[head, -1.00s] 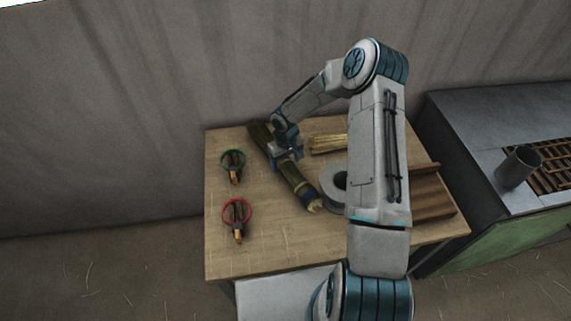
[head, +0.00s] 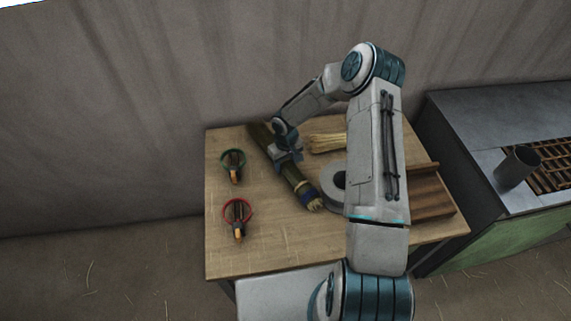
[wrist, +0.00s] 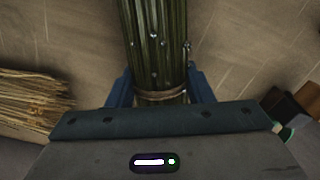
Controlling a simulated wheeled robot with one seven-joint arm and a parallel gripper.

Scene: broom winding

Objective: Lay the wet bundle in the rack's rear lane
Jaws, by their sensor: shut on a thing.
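The wet bundle (head: 298,185) is a long dark green bundle lying slantwise across the table, its pale cut end toward the front right. In the wrist view the bundle (wrist: 158,35) shows water drops and a tie band. My gripper (head: 288,156) is shut on it around its middle; in the wrist view the blue fingers (wrist: 160,88) sit on both sides, near the tie. I cannot tell whether the bundle is clear of the table. The brown wooden rack (head: 430,206) is at the table's right side, partly hidden by my arm, so its lanes are not clear.
A straw-coloured bundle (head: 326,142) lies at the back of the table (head: 270,250). A grey ring-shaped thing (head: 334,190) stands between the bundle and my arm. Green-ringed (head: 233,163) and red-ringed (head: 237,215) tools lie at left. A metal cup (head: 517,166) stands on the right bench.

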